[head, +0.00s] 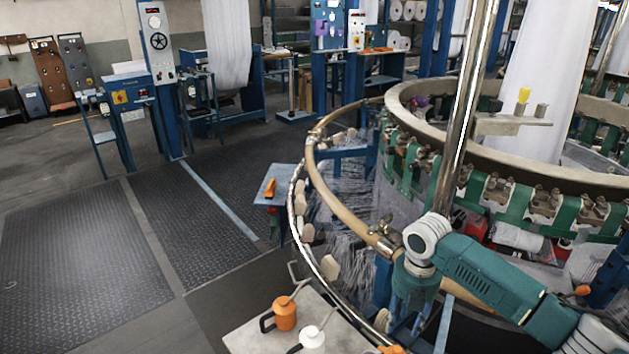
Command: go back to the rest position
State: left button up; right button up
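My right arm comes in from the lower right, a green link with pale joints. Its wrist bends down at the loom's near rim, and my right gripper (405,322) hangs below it, small and dark against the blue frame parts. I cannot make out its fingers or whether they hold anything. My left arm and gripper are not in view. The circular loom (440,110) fills the right side, with a tan outer ring (325,190) close to my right wrist.
A grey table (250,335) at the bottom holds an orange oil can (285,313) and a white one (311,338). A small blue stand (278,180) bears an orange tool. A steel post (466,110) rises behind my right arm. The dark floor mats (80,250) at left are clear.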

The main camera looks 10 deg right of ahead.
jog(key=s+a+f+m+t+y, duration=0.1)
jog(key=s+a+f+m, duration=0.3)
jog(key=s+a, duration=0.4)
jog(key=s+a+f+m+t+y, duration=0.1)
jog(key=s+a+f+m, duration=0.35)
jog(key=a, duration=0.45)
jog(key=s+d+r+m+t+h, duration=0.1)
jog(key=s+d+r+m, duration=0.15)
jog(key=s+m, duration=0.45)
jog(key=s+d+r+m+t+h, duration=0.1)
jog(key=s+d+m, duration=0.3)
jog(key=s+m, duration=0.3)
notch_tip(320, 180, down, 29)
jog(key=s+g+b, duration=0.2)
jog(key=b, duration=0.1)
jog(key=s+d+f+g+b, duration=0.1)
jog(key=s+d+f, duration=0.2)
jog(key=s+f, duration=1.3)
jog(key=shift+s+f+b, duration=0.3)
jog(key=shift+f, duration=0.6)
